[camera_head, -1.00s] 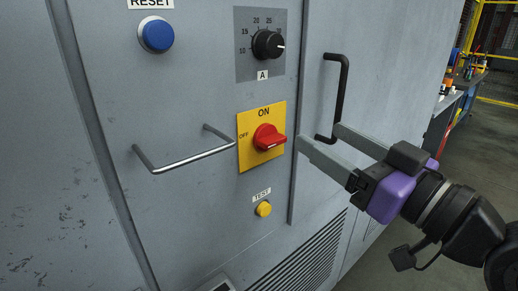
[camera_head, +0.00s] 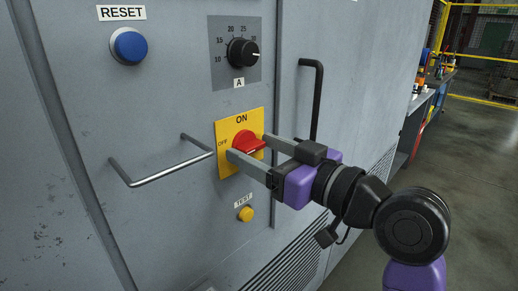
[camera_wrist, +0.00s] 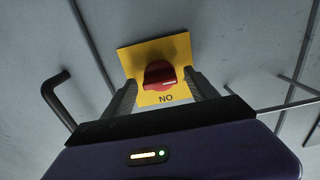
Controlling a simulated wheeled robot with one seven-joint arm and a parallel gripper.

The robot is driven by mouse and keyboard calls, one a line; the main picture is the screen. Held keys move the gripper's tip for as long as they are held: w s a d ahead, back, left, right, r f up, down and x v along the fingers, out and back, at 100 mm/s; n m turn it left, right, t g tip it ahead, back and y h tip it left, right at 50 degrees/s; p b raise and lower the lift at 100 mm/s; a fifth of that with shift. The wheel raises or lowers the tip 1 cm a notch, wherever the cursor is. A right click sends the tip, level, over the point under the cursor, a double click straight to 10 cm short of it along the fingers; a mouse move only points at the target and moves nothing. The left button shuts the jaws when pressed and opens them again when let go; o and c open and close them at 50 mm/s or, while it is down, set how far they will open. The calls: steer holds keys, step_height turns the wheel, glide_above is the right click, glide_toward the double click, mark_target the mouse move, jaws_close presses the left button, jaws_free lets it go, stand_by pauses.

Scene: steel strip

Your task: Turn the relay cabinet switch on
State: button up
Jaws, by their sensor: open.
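The switch is a red rotary knob (camera_head: 243,139) on a yellow plate (camera_head: 228,171) on the grey cabinet front. The plate reads ON at the top and OFF at the left. The knob's grip bar appears to lie sideways, one end toward the right. My gripper (camera_head: 248,146) is open, its two fingers on either side of the knob. In the wrist view the knob (camera_wrist: 158,72) sits between the finger ends, with the plate (camera_wrist: 180,48) upside down behind it. I cannot tell whether either finger touches the knob.
A metal bar handle (camera_head: 165,173) juts out left of the switch. A black handle (camera_head: 318,100) stands to the right. A black dial (camera_head: 242,52) and a blue RESET button (camera_head: 129,46) are above; a yellow TEST button (camera_head: 245,214) is below. Open floor lies right.

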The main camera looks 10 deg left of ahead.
steer(key=c, duration=1.4)
steer(key=shift+o, duration=0.2)
steer(key=shift+m+p, duration=0.3)
steer(key=shift+p, duration=0.15)
steer(key=m+p, duration=0.2)
steer(key=p, duration=0.1)
steer(key=shift+r+m, duration=0.2)
steer(key=shift+m, duration=0.2)
steer(key=m+p, duration=0.6)
steer(key=shift+p, duration=0.4)
steer(key=m+p, duration=0.6)
steer(key=shift+f+m+p, duration=0.15)
steer(key=shift+m+p, duration=0.7)
steer(key=shift+m, duration=0.25)
steer(key=shift+f+m, duration=0.1)
steer(key=shift+m, duration=0.2)
